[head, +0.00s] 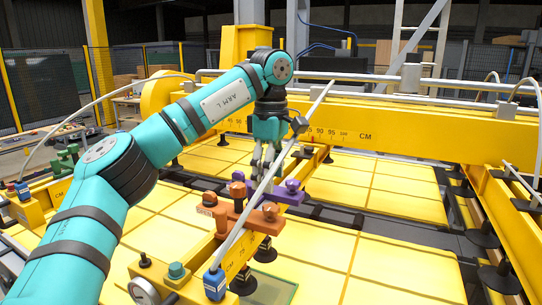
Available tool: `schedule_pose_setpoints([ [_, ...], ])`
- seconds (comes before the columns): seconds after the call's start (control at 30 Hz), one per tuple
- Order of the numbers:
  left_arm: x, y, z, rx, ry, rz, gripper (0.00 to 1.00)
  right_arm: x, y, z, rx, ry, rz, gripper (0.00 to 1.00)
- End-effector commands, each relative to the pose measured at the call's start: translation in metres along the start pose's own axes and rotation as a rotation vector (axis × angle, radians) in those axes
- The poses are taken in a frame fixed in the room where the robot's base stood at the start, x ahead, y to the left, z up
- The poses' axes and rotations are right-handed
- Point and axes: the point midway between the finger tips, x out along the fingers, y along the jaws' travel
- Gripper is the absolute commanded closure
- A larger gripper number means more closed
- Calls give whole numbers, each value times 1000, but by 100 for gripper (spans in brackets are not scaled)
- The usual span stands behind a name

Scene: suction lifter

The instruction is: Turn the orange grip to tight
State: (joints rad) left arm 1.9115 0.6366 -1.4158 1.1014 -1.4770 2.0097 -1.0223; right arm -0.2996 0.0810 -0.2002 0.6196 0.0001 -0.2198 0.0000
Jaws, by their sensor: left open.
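The orange grip (257,221) is an orange-brown clamp with round knobs, mounted on the near yellow beam beside a thin white rod. One of its knobs (237,189) stands at its back left and another (270,210) at its right. My left gripper (264,172) points down just behind the orange grip, close to a purple clamp (286,193). It is open, and I see nothing held in it. The rod crosses in front of its fingers, so I cannot tell whether they touch anything. My right gripper is not in view.
The long yellow beam (420,133) with a CM scale crosses behind the gripper. Yellow panels (390,268) cover the floor area, with black suction cups (482,234) at the right. A green clamp (66,160) is at the far left. A blue block (214,284) and gauge (143,291) sit in front.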

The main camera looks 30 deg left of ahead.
Motion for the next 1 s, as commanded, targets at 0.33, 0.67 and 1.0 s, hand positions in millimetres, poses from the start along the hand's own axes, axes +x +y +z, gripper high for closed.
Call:
schedule_pose_setpoints([
  [0.33,-48,0,0,-1,1,1,40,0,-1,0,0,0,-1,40],
  [0.67,-50,0,0,0,0,-1,40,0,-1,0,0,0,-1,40],
  [1.0,-49,0,0,0,0,-1,40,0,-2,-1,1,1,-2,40],
])
